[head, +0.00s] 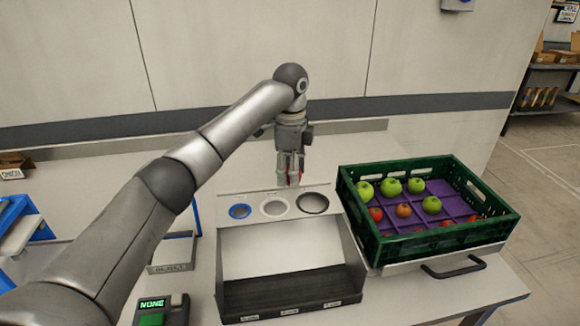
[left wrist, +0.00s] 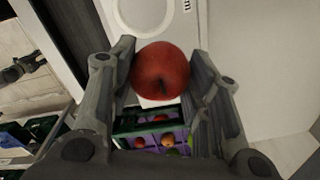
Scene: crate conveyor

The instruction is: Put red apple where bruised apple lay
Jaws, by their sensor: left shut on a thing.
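My left gripper (head: 290,177) is shut on a red apple (left wrist: 162,71), held above the back of the sorting stand, left of the crate. In the head view only slivers of red show between the fingers. The dark green crate (head: 445,242) at the right has a purple divided insert (head: 440,187). In it lie several green apples (head: 391,187), a few red apples (head: 376,214) and one duller, brownish-orange apple (head: 403,210), which may be the bruised one. Some apples at the near side are partly hidden by the crate wall. My right gripper is not in view.
The stand has blue (head: 240,211), white (head: 274,208) and black (head: 312,203) ringed holes above an open bin (head: 290,290). A small device reading "NONE" (head: 152,303) stands at front left. A wall lies behind the table. A dark handle (head: 455,268) sticks out below the crate.

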